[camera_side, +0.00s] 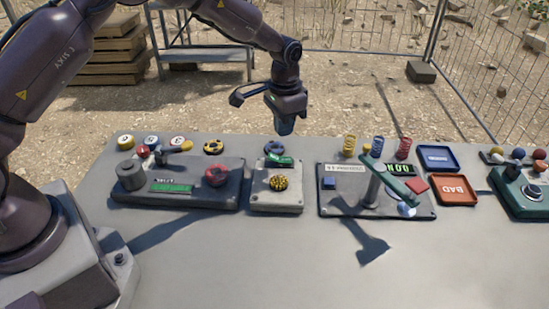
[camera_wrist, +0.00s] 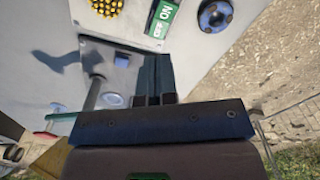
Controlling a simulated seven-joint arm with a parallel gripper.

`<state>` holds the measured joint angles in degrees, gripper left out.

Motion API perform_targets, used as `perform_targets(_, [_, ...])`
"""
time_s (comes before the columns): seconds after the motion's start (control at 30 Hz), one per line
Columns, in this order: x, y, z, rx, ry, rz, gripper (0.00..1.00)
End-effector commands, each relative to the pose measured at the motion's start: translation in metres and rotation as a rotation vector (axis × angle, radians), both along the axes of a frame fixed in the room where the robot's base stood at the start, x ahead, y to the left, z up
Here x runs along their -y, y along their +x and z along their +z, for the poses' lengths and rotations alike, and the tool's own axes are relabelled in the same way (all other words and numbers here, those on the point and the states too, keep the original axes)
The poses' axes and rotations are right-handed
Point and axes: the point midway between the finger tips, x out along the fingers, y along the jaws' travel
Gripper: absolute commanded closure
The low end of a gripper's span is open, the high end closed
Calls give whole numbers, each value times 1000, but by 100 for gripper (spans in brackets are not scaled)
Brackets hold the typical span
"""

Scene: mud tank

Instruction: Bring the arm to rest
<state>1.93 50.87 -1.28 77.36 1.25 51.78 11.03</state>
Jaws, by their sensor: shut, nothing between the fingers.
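My gripper (camera_side: 285,125) hangs pointing down above the far part of the table, over the small middle panel. It is shut and empty, clear of everything below it. In the wrist view my gripper's fingers (camera_wrist: 153,78) are pressed together.
A left panel (camera_side: 205,197) has a grey cylinder (camera_side: 130,174) and a red ball-like knob (camera_side: 216,174). A right panel (camera_side: 335,203) holds a raised green lever (camera_side: 389,178). Blue (camera_side: 437,168) and red (camera_side: 472,200) trays lie farther right. The table's front is clear.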

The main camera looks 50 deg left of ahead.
Motion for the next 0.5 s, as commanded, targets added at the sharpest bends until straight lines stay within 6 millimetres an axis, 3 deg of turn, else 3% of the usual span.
perform_targets(0.1, [-1, -17, -12, -49, 2, 28, 100])
perform_targets(0.17, [-1, -30, -9, -71, 4, 44, 100])
perform_targets(0.5, [-10, -113, 93, -15, 5, 140, 100])
